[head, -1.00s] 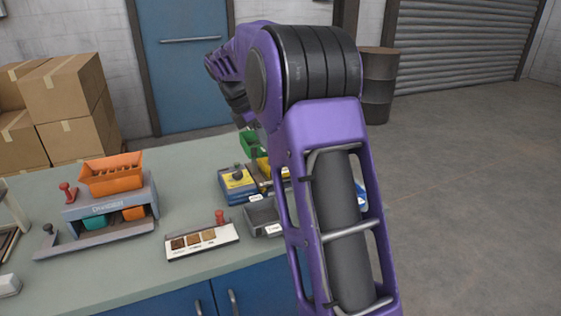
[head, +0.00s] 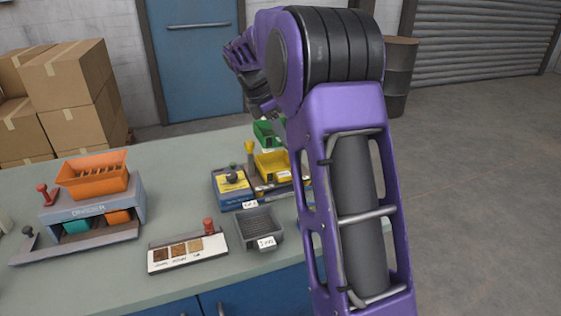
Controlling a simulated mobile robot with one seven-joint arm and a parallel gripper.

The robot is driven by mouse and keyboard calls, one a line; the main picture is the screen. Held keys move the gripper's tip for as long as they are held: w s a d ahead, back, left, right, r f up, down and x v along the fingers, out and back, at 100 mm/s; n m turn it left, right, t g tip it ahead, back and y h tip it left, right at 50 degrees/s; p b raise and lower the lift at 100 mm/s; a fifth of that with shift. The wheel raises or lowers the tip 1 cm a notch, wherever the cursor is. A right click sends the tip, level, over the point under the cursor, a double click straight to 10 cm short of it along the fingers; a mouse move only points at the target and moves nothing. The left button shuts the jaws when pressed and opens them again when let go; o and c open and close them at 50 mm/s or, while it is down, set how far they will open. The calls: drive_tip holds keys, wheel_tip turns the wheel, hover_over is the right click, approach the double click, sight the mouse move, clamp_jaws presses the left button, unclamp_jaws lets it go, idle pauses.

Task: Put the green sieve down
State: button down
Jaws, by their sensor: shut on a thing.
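The green sieve (head: 267,133) is at the far side of the bench, behind the yellow sieve, partly hidden by my arm. My gripper (head: 264,113) is just above its rim and shut on it; the fingers are small and dark in this view. I cannot tell whether the sieve's underside touches anything. The yellow sieve (head: 272,166) sits in front of it, beside a stand with a yellow top.
An orange tray (head: 92,176) sits on the divider (head: 91,208) at left. The bench's back left is clear.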

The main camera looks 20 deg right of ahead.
wheel_tip(320, 180, down, 7)
drive_tip(key=shift+f+b, duration=0.15)
drive_tip(key=shift+b, duration=0.5)
drive_tip(key=shift+f, duration=0.1)
drive_tip(key=shift+c, duration=2.2)
unclamp_jaws()
drive_tip(key=p+v, duration=0.2)
drive_tip(key=v, duration=1)
